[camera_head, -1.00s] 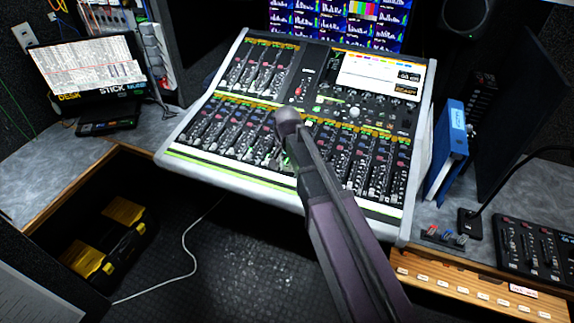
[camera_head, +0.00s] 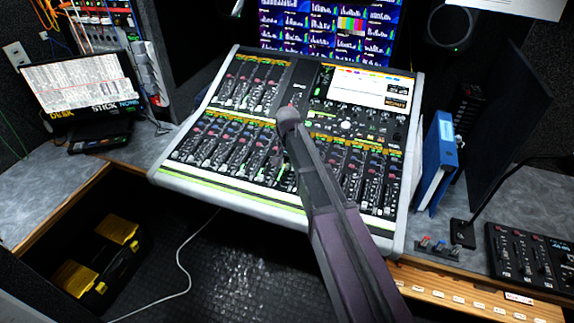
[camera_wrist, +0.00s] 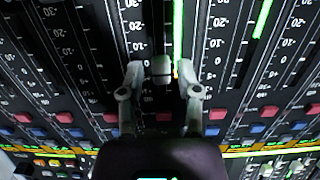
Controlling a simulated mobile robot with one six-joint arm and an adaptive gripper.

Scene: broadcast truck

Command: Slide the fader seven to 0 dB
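The mixing console (camera_head: 215,186) stands ahead with rows of faders. My gripper (camera_head: 284,170) reaches over its lower fader bank, and my arm hides part of the bank. Small gaps show between the cap and the fingers. A lit green meter (camera_wrist: 178,30) runs beside this fader's slot. I cannot read the channel number or tell which scale mark the cap is level with.
Neighbouring channels with printed scales lie on both sides, with red (camera_wrist: 267,111) and blue buttons (camera_wrist: 256,128) near my fingers. A blue binder (camera_head: 440,155) and a gooseneck microphone (camera_head: 463,232) stand right of the console. A laptop (camera_head: 85,85) stands to the left.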

